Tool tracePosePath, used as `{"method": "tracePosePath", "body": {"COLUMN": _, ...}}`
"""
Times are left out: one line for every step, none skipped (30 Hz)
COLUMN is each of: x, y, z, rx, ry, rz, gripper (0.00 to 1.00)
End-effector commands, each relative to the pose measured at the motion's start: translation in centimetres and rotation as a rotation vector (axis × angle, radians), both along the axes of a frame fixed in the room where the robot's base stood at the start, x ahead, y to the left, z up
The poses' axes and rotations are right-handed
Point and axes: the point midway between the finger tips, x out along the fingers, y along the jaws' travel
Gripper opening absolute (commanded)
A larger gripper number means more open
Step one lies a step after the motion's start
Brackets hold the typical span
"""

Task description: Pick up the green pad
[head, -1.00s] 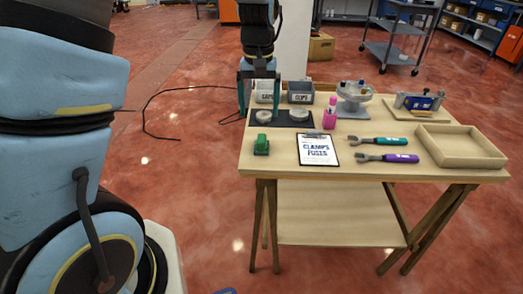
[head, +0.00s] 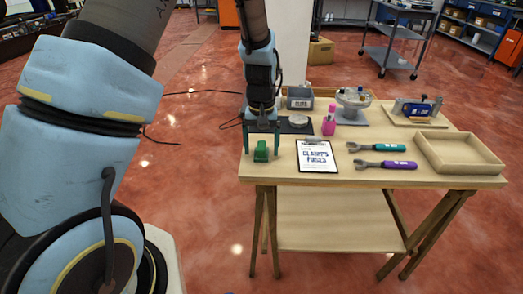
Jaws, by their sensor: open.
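The green pad (head: 261,153), a small green block with an upright part, sits on the wooden table (head: 262,175) near its left front corner. My gripper (head: 262,149) points down with its two teal fingers spread. In the picture one finger is left of the green pad and one is right of it, with a gap on each side. The fingers look empty. I cannot tell from this view how high the fingertips are or whether they are level with the pad in depth.
A clipboard (head: 317,157) lies right of the pad. A dark mat (head: 293,127) with a pale disc (head: 298,121) is behind it. A pink bottle (head: 329,120), two wrenches (head: 378,147) and a wooden tray (head: 460,154) stand or lie further right.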

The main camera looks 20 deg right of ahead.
Motion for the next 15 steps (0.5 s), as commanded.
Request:
{"method": "tracePosePath", "body": {"x": 0.0, "y": -0.01, "z": -0.06, "rx": 0.0, "ry": -0.001, "rz": 0.0, "gripper": 0.9}}
{"method": "tracePosePath", "body": {"x": 0.01, "y": -0.02, "z": -0.06, "rx": -0.001, "ry": 0.0, "rz": 0.0, "gripper": 0.9}}
{"method": "tracePosePath", "body": {"x": 0.01, "y": -0.03, "z": -0.05, "rx": -0.001, "ry": 0.0, "rz": 0.0, "gripper": 0.9}}
{"method": "tracePosePath", "body": {"x": 0.01, "y": -0.03, "z": -0.05, "rx": -0.001, "ry": 0.0, "rz": 0.0, "gripper": 0.9}}
{"method": "tracePosePath", "body": {"x": 0.01, "y": -0.03, "z": -0.05, "rx": -0.001, "ry": 0.0, "rz": 0.0, "gripper": 0.9}}
{"method": "tracePosePath", "body": {"x": 0.0, "y": -0.02, "z": -0.05, "rx": 0.0, "ry": -0.001, "rz": 0.0, "gripper": 0.89}}
{"method": "tracePosePath", "body": {"x": 0.0, "y": -0.02, "z": -0.05, "rx": 0.0, "ry": -0.001, "rz": 0.0, "gripper": 0.85}}
{"method": "tracePosePath", "body": {"x": 0.0, "y": -0.02, "z": -0.04, "rx": 0.0, "ry": -0.001, "rz": 0.0, "gripper": 0.82}}
{"method": "tracePosePath", "body": {"x": 0.0, "y": -0.02, "z": -0.04, "rx": 0.0, "ry": -0.001, "rz": -0.001, "gripper": 0.78}}
{"method": "tracePosePath", "body": {"x": 0.0, "y": -0.02, "z": -0.04, "rx": 0.0, "ry": -0.001, "rz": -0.001, "gripper": 0.74}}
{"method": "tracePosePath", "body": {"x": 0.0, "y": -0.02, "z": -0.04, "rx": 0.0, "ry": -0.001, "rz": -0.001, "gripper": 0.71}}
{"method": "tracePosePath", "body": {"x": 0.0, "y": -0.02, "z": -0.03, "rx": 0.0, "ry": -0.001, "rz": -0.001, "gripper": 0.66}}
{"method": "tracePosePath", "body": {"x": 0.0, "y": -0.02, "z": -0.03, "rx": 0.0, "ry": -0.001, "rz": -0.001, "gripper": 0.63}}
{"method": "tracePosePath", "body": {"x": 0.0, "y": -0.02, "z": -0.03, "rx": 0.0, "ry": -0.001, "rz": -0.001, "gripper": 0.6}}
{"method": "tracePosePath", "body": {"x": 0.0, "y": -0.02, "z": -0.03, "rx": 0.0, "ry": -0.001, "rz": -0.001, "gripper": 0.55}}
